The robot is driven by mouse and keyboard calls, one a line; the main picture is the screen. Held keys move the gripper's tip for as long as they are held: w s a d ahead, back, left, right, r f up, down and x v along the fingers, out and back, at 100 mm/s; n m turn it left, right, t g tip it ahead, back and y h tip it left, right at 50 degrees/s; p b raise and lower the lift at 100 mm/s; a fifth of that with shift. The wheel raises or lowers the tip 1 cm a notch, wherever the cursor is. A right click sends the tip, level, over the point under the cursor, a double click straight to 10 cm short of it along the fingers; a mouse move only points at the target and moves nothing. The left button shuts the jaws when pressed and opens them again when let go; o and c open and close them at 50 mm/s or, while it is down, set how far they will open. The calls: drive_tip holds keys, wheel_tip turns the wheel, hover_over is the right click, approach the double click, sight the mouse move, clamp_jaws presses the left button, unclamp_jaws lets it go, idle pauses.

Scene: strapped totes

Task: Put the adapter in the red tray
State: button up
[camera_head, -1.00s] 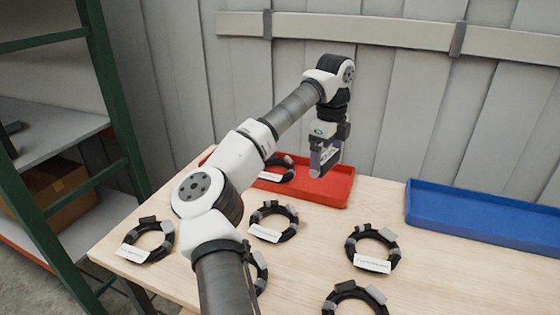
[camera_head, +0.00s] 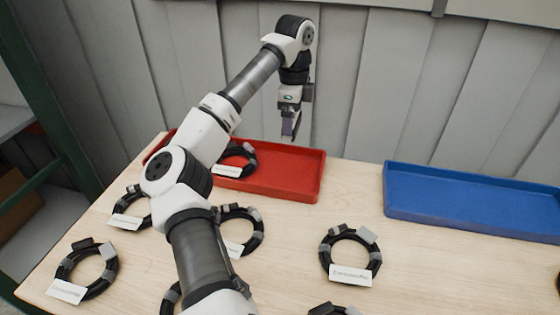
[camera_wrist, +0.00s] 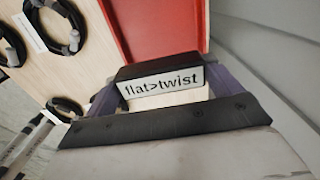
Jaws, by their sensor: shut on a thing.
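My gripper (camera_head: 290,128) is shut on a small black adapter (camera_wrist: 160,71), held between its purple-grey fingers in the wrist view. The adapter has a white label reading "flat>twist". In the head view the adapter is too small to make out clearly. The red tray (camera_head: 300,172) lies at the back left of the table, and my gripper appears above its back edge, towards the right half. The tray (camera_wrist: 160,25) also shows just beyond the adapter in the wrist view. A black cable coil with a white tag (camera_head: 238,160) lies in the tray, partly behind my arm.
A blue tray (camera_head: 470,200), empty where seen, lies at the back right. Several tagged black cable coils, such as one (camera_head: 350,253) at front centre, lie on the wooden table (camera_head: 290,225). A grey panelled wall (camera_head: 400,90) stands close behind the trays. A green rack is at the left.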

drive_tip(key=p, duration=0.2)
approach(290, 175)
wheel_tip(290, 175, down, 5)
drive_tip(key=shift+w+f, duration=0.1)
drive_tip(key=shift+f, duration=0.3)
drive_tip(key=shift+f, duration=0.5)
drive_tip(key=o, duration=0.8)
drive_tip(key=shift+c, duration=0.2)
drive_tip(key=shift+r, duration=0.1)
drive_tip(key=shift+r, duration=0.1)
wheel_tip(290, 175, up, 13)
drive_tip(key=shift+f+b, duration=0.2)
drive_tip(key=shift+b, duration=0.65)
